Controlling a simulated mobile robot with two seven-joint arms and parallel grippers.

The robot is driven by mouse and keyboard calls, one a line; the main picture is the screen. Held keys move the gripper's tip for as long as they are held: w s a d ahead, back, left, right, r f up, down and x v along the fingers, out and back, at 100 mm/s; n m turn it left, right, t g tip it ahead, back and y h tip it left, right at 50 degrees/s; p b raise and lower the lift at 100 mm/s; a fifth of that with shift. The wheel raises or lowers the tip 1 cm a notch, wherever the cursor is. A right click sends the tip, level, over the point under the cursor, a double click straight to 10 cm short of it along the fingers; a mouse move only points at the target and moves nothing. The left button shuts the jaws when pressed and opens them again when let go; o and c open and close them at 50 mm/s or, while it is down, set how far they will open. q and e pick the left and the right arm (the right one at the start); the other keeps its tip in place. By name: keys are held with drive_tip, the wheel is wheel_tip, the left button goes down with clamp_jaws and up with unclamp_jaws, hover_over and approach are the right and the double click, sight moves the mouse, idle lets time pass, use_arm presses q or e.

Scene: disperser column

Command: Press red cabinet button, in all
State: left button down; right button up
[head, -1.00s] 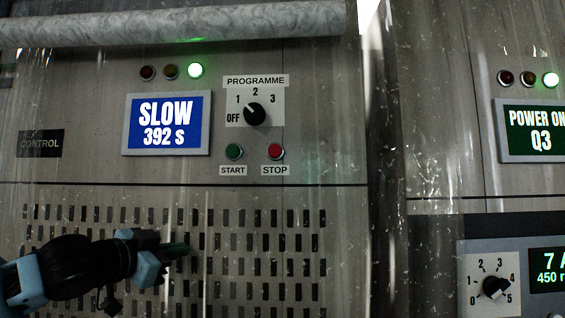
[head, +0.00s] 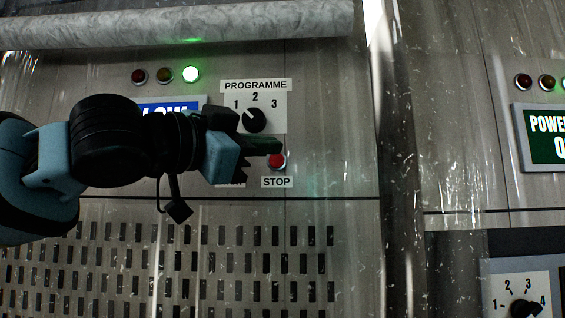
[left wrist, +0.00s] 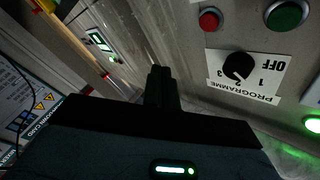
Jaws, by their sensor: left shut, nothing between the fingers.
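The red STOP button (head: 277,162) is on the cabinet panel, below the programme knob (head: 254,120). My left gripper (head: 268,146) is shut and empty. In the head view its fingertips overlap the top of the red button. In the left wrist view the red button (left wrist: 209,19) lies up and to the right of the shut fingertips (left wrist: 160,72), with a visible gap in the picture. I cannot tell the exact distance to the panel. The green START button is hidden behind my gripper in the head view but shows in the left wrist view (left wrist: 286,15). My right gripper is not in view.
A roll (head: 180,24) runs across the top of the cabinet. A blue display (head: 170,106) is mostly covered by my arm. The green lamp (head: 191,74) is lit. A perforated grille (head: 180,265) lies below. Another panel with a green display (head: 548,138) is at right.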

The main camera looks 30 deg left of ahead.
sight(277, 160)
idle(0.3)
use_arm(q)
drive_tip(key=w+a, duration=0.1)
drive_tip(key=w, duration=0.1)
drive_tip(key=w+a, duration=0.2)
drive_tip(key=w, duration=0.1)
drive_tip(key=w+a, duration=0.1)
drive_tip(key=w, duration=0.1)
drive_tip(key=shift+w+a, duration=0.25)
drive_tip(key=shift+a, duration=0.05)
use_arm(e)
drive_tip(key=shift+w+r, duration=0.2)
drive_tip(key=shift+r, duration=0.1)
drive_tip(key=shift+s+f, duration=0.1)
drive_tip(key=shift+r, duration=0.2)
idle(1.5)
use_arm(q)
drive_tip(key=shift+w+a+p, duration=0.2)
drive_tip(key=shift+w+p, duration=0.1)
drive_tip(key=shift+p, duration=0.1)
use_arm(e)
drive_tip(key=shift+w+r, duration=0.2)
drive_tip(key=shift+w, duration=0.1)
